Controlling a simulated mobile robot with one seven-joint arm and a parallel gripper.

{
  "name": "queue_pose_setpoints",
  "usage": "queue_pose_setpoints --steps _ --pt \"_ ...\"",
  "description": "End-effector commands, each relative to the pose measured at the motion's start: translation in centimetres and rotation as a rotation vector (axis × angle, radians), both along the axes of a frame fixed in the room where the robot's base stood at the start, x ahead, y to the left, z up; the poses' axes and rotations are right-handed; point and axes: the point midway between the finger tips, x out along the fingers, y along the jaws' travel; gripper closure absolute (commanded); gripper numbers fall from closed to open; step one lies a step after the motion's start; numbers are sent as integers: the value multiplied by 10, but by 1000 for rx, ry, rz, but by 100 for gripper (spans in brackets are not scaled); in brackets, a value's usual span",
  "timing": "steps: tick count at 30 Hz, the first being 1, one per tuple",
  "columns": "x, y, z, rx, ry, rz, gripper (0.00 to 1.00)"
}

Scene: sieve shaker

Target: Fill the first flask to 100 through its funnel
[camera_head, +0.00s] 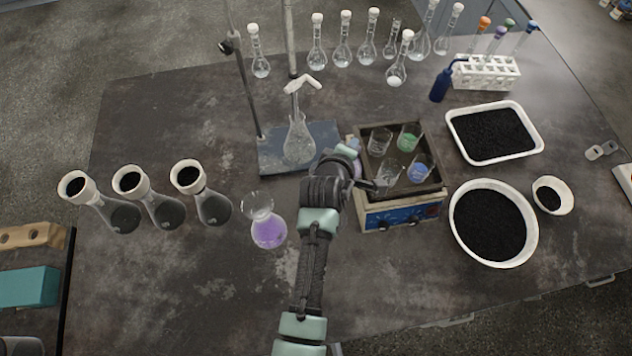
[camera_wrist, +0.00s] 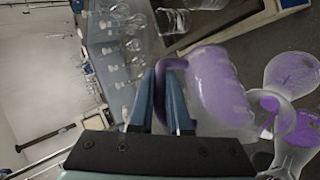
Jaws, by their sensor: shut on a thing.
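A glass flask (camera_head: 269,231) with purple liquid and a flared glass top (camera_head: 257,203) stands at the centre front of the bench in the head view. In the wrist view my gripper (camera_wrist: 172,75) is shut on the handle of a clear vessel (camera_wrist: 218,90) with purple liquid. Clear glassware with purple in it (camera_wrist: 290,75) is close beside that vessel on the right. I cannot tell the vessel's tilt or whether liquid is flowing. No fill mark is readable.
Three dark flasks (camera_head: 122,216) with pale funnels stand at left. A retort stand base (camera_head: 270,165) with a flask is behind my wrist. A hotplate (camera_head: 392,215) with several beakers is right of it. Black-filled trays (camera_head: 492,222) are further right; several volumetric flasks (camera_head: 343,50) stand behind.

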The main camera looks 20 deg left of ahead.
Motion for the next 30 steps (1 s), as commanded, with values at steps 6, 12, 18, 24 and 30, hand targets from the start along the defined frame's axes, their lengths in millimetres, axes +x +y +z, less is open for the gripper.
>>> queue_pose_setpoints --steps 6,12,18,24,30 --pt "0 1 1 -2 -9 0 100" --pt "1 0 3 -2 -9 0 100" --pt "20 -9 -11 117 220 -5 100" --pt "25 -11 -29 164 326 4 100" --pt "30 -14 -36 179 351 1 100"
